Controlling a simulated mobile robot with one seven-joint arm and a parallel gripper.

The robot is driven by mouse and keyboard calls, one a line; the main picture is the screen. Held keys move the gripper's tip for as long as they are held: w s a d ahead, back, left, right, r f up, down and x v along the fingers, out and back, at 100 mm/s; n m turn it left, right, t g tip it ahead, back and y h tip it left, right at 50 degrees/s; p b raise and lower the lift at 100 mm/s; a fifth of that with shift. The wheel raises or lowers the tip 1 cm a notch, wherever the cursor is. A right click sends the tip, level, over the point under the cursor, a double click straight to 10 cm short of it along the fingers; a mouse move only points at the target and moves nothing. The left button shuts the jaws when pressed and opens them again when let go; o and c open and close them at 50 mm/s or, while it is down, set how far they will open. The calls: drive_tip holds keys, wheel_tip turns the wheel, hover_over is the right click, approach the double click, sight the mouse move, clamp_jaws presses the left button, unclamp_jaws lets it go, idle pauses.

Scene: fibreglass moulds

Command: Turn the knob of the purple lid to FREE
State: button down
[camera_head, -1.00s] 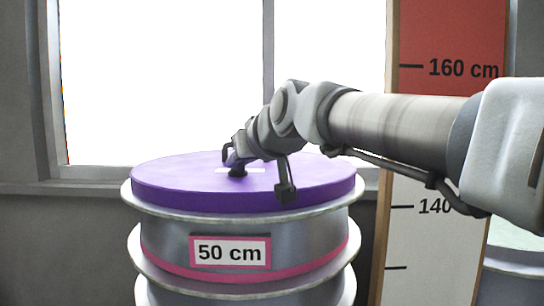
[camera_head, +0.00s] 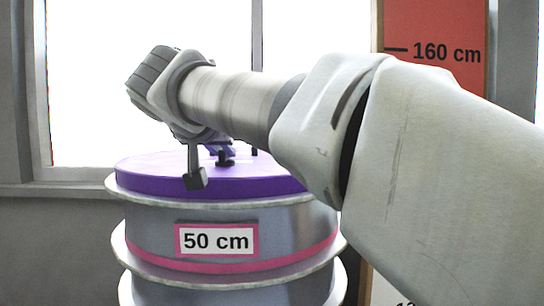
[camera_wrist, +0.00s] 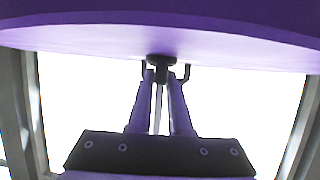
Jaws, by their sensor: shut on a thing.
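The purple lid (camera_head: 260,182) sits flat on a round metal mould marked 50 cm (camera_head: 218,240). In the wrist view the lid (camera_wrist: 160,35) spans the top of the picture, seen at a very flat angle. A small dark knob (camera_wrist: 160,60) stands on it and also shows in the head view (camera_head: 226,163). My gripper (camera_wrist: 161,76) is shut on the knob, with its two fingers running to it from below in the wrist view. In the head view my wrist and arm hide much of the gripper. No FREE marking can be read.
A height board (camera_head: 433,60) with a 160 cm mark stands behind at the right. A bright window (camera_head: 95,80) is behind the mould. A thin dark post (camera_head: 254,151) shows on the lid, right of the knob.

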drive_tip(key=shift+w+a+r+m+g+h+p, duration=0.1)
drive_tip(key=shift+a+m+g+h+p, duration=0.2)
drive_tip(key=shift+m+h+p, duration=0.45)
drive_tip(key=m+h+p, duration=0.2)
drive_tip(key=h, duration=0.1)
drive_tip(key=shift+a+r+m+g, duration=0.1)
drive_tip(key=shift+a+m+g, duration=0.05)
drive_tip(key=shift+m+g, duration=0.25)
drive_tip(key=shift+m+g+h+p, duration=0.6)
drive_tip(key=shift+m+h+p, duration=0.35)
drive_tip(key=shift+h+p, duration=0.15)
drive_tip(key=shift+w+f+m+g+h+p, duration=0.1)
drive_tip(key=shift+f+m+g+h+p, duration=0.1)
drive_tip(key=shift+m+g+h+p, duration=0.3)
drive_tip(key=shift+f, duration=0.1)
drive_tip(key=c, duration=0.8)
unclamp_jaws()
drive_tip(key=shift+c, duration=0.2)
